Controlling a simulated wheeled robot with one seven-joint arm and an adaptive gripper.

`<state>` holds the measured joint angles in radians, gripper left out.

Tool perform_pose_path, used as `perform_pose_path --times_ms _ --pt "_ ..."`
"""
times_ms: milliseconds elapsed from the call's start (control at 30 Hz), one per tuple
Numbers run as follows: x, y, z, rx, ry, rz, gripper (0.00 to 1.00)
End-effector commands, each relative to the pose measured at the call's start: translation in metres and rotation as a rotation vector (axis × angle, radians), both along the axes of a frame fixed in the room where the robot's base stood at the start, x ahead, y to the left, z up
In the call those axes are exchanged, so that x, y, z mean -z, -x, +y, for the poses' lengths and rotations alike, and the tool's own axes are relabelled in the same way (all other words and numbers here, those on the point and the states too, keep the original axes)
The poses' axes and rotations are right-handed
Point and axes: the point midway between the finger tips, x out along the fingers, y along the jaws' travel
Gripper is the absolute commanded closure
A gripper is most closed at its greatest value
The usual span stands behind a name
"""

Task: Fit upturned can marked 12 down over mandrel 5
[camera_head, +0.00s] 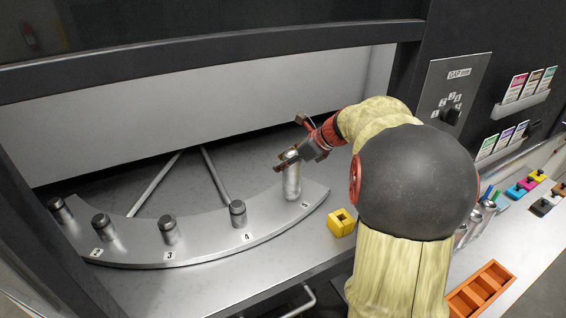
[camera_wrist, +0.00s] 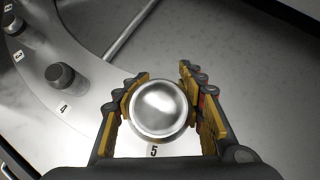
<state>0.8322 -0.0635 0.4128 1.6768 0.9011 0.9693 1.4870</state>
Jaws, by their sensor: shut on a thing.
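A silver can (camera_head: 291,182) stands upright at position 5 on the curved plate, with its round closed end up. It also shows in the wrist view (camera_wrist: 159,109), just behind the label 5 (camera_wrist: 154,152). No mark 12 is visible on it. Mandrel 5 is hidden, apparently under the can; I cannot tell whether the can's rim touches the plate. My gripper (camera_head: 292,158) is at the can's upper part, its fingers on either side, shut on it. In the wrist view my gripper (camera_wrist: 163,100) has the can between its yellow-padded fingers.
Mandrel 4 (camera_head: 238,214) stands bare to the left on the curved plate (camera_head: 205,240), with mandrel 3 (camera_head: 168,230) and others beyond. A yellow block (camera_head: 341,223) lies right of the plate. An orange tray (camera_head: 482,290) and a dial panel (camera_head: 450,95) are at right.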

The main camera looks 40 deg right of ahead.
Motion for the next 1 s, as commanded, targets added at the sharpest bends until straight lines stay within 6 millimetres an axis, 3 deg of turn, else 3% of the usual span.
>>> perform_pose_path --times_ms 467,500,900,1000 --pt "0.0113 0.0001 0.0002 -0.001 -0.001 0.000 0.71" --pt "0.0115 0.0002 0.0002 -0.001 -0.001 0.000 0.61" --pt "0.0108 0.0000 0.0002 0.000 0.000 0.000 0.39" --pt "0.0107 0.0000 0.0001 0.000 0.000 0.000 0.39"
